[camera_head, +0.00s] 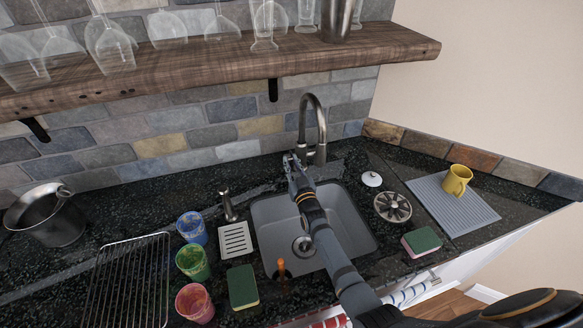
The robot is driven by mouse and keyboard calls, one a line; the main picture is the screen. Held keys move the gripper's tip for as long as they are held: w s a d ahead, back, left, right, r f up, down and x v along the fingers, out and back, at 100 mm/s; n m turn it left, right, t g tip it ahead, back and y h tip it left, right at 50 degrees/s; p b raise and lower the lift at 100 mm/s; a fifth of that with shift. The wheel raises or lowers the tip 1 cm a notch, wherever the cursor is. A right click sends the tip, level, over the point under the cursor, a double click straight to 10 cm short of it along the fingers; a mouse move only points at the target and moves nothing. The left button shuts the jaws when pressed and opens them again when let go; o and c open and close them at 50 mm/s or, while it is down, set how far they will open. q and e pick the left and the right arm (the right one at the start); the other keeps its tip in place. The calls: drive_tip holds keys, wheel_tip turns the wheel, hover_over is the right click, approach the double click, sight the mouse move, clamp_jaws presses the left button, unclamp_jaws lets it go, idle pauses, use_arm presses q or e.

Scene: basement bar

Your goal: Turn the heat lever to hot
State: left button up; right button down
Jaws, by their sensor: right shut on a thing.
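The tap (320,118) stands behind the sink, a tall curved metal spout. My right gripper (292,161) is at the left side of the tap's base, with its arm reaching over the sink from the lower right. It is shut on the heat lever, which is mostly hidden by the fingers, so I cannot tell its exact angle. The grey sink (362,222) lies below the arm, with its drain visible. My left gripper is not in view.
A soap dispenser (228,204), blue (191,229), green (192,263) and red (194,303) cups, and a sponge (242,287) stand left of the sink. A yellow mug (456,180) sits on a grey mat (430,197) at right. A wooden shelf (200,62) with glasses hangs above.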

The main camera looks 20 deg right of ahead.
drive_tip(key=c, duration=1.2)
unclamp_jaws()
drive_tip(key=s, duration=0.4)
drive_tip(key=s+f, duration=0.1)
drive_tip(key=s, duration=0.7)
drive_tip(key=shift+f, duration=0.25)
drive_tip(key=shift+c, duration=0.7)
